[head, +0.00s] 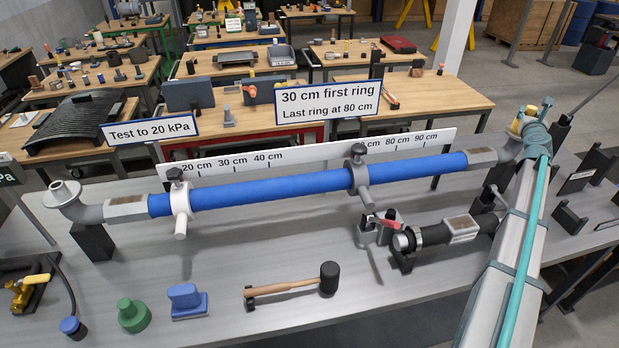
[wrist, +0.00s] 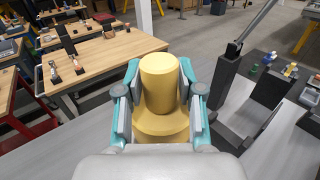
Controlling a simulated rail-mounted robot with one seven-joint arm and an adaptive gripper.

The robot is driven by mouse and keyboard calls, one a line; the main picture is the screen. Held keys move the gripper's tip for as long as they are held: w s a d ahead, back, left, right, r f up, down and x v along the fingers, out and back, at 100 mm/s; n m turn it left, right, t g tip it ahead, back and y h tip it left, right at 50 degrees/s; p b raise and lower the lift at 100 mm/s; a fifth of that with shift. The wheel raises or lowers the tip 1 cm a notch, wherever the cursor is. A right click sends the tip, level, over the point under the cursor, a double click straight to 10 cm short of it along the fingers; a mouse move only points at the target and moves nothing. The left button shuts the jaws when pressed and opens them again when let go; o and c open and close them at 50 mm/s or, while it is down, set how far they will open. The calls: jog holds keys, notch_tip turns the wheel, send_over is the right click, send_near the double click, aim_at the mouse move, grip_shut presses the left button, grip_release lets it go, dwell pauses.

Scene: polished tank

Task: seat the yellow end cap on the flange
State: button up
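The yellow end cap (wrist: 159,82) is a knob on a wider round base, between the two teal-edged fingers of my gripper (wrist: 160,95) in the wrist view. The fingers appear to press on both sides of the knob. In the head view the cap (head: 530,110) is small and partly covered by my gripper (head: 522,122), at the right end of the blue pipe (head: 270,190). The grey right elbow (head: 511,146) is just below it. The flange there is hidden by the cap and gripper, so I cannot tell whether the cap touches it. The left flange (head: 64,190) faces up, uncovered.
A green cap (head: 132,315), a blue block-shaped part (head: 186,302) and a mallet (head: 295,287) lie on the front bench. A dark cylinder assembly (head: 445,233) stands between pipe and arm. Dark brackets (head: 595,165) stand right of my arm.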

jog(key=shift+v, duration=1.75)
jog(key=o, duration=0.5)
jog(key=c, duration=0.5)
jog(key=p+v, duration=0.1)
jog(key=v, duration=0.8)
dwell(0.4)
